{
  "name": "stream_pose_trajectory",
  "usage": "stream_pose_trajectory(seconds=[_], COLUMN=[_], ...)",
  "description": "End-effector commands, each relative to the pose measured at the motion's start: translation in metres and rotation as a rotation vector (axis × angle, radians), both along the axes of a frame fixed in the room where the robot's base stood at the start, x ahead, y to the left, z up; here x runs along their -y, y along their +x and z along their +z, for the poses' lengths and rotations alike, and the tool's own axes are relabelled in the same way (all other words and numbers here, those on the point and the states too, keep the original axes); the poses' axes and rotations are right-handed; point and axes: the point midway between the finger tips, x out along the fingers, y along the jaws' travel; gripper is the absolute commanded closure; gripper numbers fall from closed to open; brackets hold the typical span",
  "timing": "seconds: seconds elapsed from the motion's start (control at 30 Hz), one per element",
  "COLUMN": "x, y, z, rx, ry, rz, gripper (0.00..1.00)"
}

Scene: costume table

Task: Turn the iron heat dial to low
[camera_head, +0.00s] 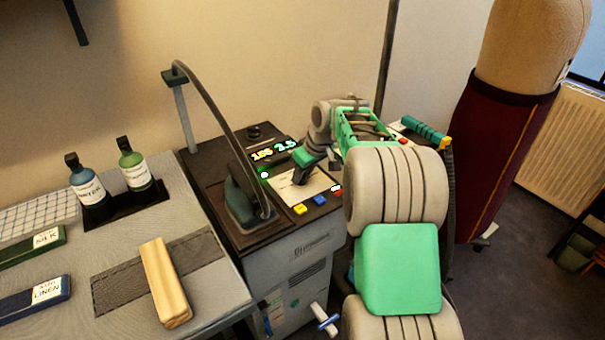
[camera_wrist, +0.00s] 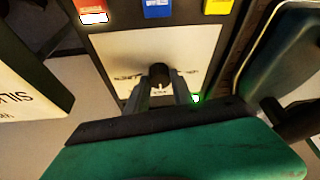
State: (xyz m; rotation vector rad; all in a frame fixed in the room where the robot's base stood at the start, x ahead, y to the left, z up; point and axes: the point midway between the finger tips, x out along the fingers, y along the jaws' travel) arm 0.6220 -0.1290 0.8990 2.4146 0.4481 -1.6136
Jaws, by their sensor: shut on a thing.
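The iron heat dial (camera_wrist: 159,73) is a dark round knob on a pale plate (camera_wrist: 120,50) in the wrist view. My gripper (camera_wrist: 160,86) is shut on the dial, one finger on each side. In the head view my gripper (camera_head: 301,175) reaches down onto the pale plate on the control panel, and the dial is hidden there. Lettering on the plate is partly covered by the fingers, so the dial's setting cannot be read. The iron (camera_head: 243,202) stands on its dark rest to the left of the panel.
Red, blue and yellow buttons (camera_head: 300,209) line the panel's front edge. Lit readouts (camera_head: 262,155) and a green lamp sit behind the plate. The iron's hose arches overhead. Bottles (camera_head: 133,170), fabric blocks and a wooden block (camera_head: 164,283) lie on the table at left.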

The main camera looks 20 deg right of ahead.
Motion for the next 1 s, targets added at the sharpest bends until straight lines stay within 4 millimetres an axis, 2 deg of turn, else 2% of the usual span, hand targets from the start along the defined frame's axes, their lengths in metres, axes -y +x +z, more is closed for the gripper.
stream_pose_trajectory(seconds=[0.1, 0.57, 0.77, 1.0], x=[-0.0001, 0.0005, 0.0017, 0.0027], y=[0.0000, 0.0000, 0.0006, 0.0015], z=[0.0002, 0.0010, 0.0022, 0.0034], rx=[0.000, -0.001, 0.000, 0.000], ry=[0.000, 0.000, 0.000, 0.001], rz=[0.000, 0.043, 0.145, 0.348], gripper=[1.00, 1.00, 1.00, 1.00])
